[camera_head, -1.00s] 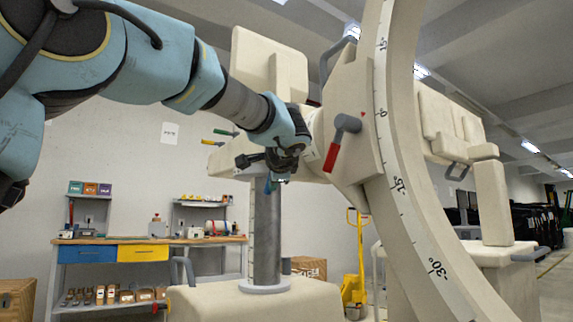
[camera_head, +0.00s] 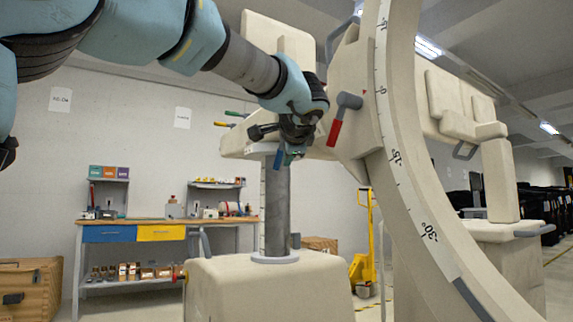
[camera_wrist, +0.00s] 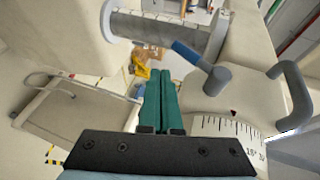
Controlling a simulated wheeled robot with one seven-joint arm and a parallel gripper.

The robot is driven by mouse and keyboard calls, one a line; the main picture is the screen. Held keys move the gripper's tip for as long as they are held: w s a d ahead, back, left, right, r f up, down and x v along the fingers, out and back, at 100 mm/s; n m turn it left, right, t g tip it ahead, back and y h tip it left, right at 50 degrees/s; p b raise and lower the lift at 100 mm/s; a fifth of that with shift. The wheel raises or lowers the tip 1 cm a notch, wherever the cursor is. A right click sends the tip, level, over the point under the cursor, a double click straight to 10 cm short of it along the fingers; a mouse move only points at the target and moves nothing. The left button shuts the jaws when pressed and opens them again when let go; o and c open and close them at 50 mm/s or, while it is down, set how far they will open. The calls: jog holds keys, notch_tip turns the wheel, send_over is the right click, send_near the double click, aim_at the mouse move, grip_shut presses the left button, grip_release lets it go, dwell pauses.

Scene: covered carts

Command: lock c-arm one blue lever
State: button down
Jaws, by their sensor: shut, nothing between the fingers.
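The C-arm one is the large cream machine with a curved, degree-marked arc (camera_head: 402,185). Its blue lever (camera_wrist: 190,53) shows in the wrist view, a blue handle on a grey hub, slanting to the upper left. My gripper (camera_wrist: 160,75) has its two green fingers side by side, shut and empty. The fingertips lie just left of the blue handle in that view; I cannot tell the depth gap. The blue lever there is hard to tell from the fingers.
A red-handled lever (camera_head: 340,120) is right of my wrist. Green and yellow handles (camera_head: 228,122) stick out left. A grey loop handle (camera_wrist: 293,95) is at the right in the wrist view. A workbench (camera_head: 160,222) and yellow pallet jack (camera_head: 363,255) stand behind.

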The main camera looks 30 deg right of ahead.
jog(key=shift+v, duration=2.75)
jog(key=shift+f, duration=0.25)
jog(key=w+a+f+n+g+y, duration=0.2)
jog(key=w+a+f+n, duration=0.15)
jog(key=a+f, duration=0.5)
jog(key=w+a+f+n+g+y, duration=0.2)
jog(key=w+a+f, duration=0.3)
jog(key=f, duration=0.6)
jog(key=w+a+f+n+g+y, duration=0.15)
jog(key=w+a+f, duration=0.25)
jog(key=a+f, duration=0.4)
jog(key=s+a+f+n+g, duration=0.2)
jog(key=s+a+f+n, duration=0.25)
jog(key=a+f, duration=0.3)
jog(key=s+a+f+n+g+y, duration=0.1)
jog(key=s+a+f+n+g, duration=0.15)
jog(key=a+f+n, duration=0.4)
jog(key=s+a+f+n+g, duration=0.25)
jog(key=s+a+f, duration=0.25)
jog(key=a+f, duration=0.35)
notch_tip(320, 180, up, 27)
jog(key=p, duration=2.7)
jog(key=shift+a+r+n+t, duration=0.15)
jog(key=shift+a+n+t, duration=0.1)
jog(key=shift+n+t, duration=0.15)
